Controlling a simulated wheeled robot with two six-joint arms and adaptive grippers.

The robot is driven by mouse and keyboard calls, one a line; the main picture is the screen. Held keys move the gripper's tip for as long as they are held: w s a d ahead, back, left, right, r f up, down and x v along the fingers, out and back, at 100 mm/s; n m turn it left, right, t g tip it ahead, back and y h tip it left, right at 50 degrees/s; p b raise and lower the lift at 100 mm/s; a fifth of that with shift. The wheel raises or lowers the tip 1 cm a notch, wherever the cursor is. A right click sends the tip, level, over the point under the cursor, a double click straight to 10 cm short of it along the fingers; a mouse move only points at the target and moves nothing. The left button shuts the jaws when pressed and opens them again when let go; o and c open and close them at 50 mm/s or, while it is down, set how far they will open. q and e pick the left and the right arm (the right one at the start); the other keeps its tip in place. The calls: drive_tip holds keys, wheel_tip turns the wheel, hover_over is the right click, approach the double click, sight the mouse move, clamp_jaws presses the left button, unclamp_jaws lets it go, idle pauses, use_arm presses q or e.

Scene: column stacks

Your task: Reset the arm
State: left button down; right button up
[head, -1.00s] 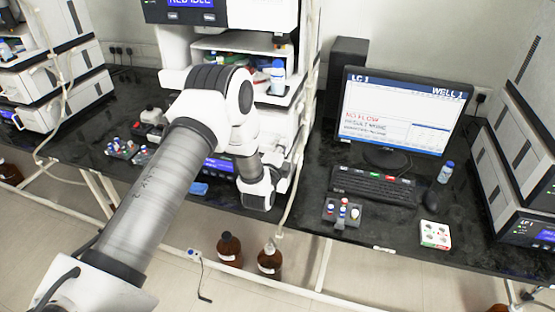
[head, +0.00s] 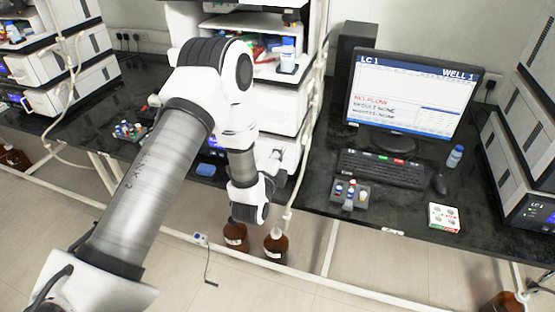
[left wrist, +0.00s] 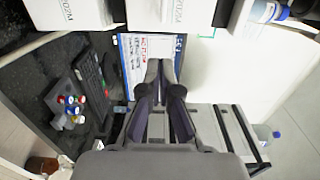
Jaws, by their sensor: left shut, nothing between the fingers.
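My left arm (head: 150,190) comes in from the lower left, bends at its elbow and hangs down in front of the bench. Its wrist end (head: 248,203) is beside the bench's front edge, just above the brown bottles in the picture. The gripper's fingers cannot be made out in the head view. In the left wrist view my left gripper (left wrist: 160,70) is shut and empty, its fingers together, with the monitor screen (left wrist: 137,65) beyond. My right gripper is not in view.
A black bench (head: 315,205) carries a keyboard (head: 381,168), a vial rack (head: 350,196), a white box (head: 443,216) and a monitor (head: 413,95). Brown bottles (head: 236,236) stand below its edge. Instrument stacks (head: 525,145) stand at both sides.

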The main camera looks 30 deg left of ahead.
use_arm(q)
drive_tip(key=s+d+f+n+g+h, duration=0.15)
drive_tip(key=s+d+f+g, duration=0.25)
drive_tip(key=s+f, duration=0.55)
drive_tip(key=s+d+f+n+g+h, duration=0.15)
drive_tip(key=s+d+f+g, duration=0.3)
drive_tip(key=s+f, duration=0.55)
drive_tip(key=s+f+n+g, duration=0.3)
drive_tip(key=s+n, duration=0.3)
drive_tip(key=s, duration=0.2)
drive_tip(key=s+d+f+n+g+h, duration=0.1)
drive_tip(key=s+f+n+g, duration=0.2)
drive_tip(key=s+n+g, duration=0.3)
drive_tip(key=s+n, duration=0.1)
drive_tip(key=s, duration=0.2)
drive_tip(key=shift+s+b, duration=0.15)
drive_tip(key=shift+b, duration=0.15)
drive_tip(key=shift+d, duration=0.15)
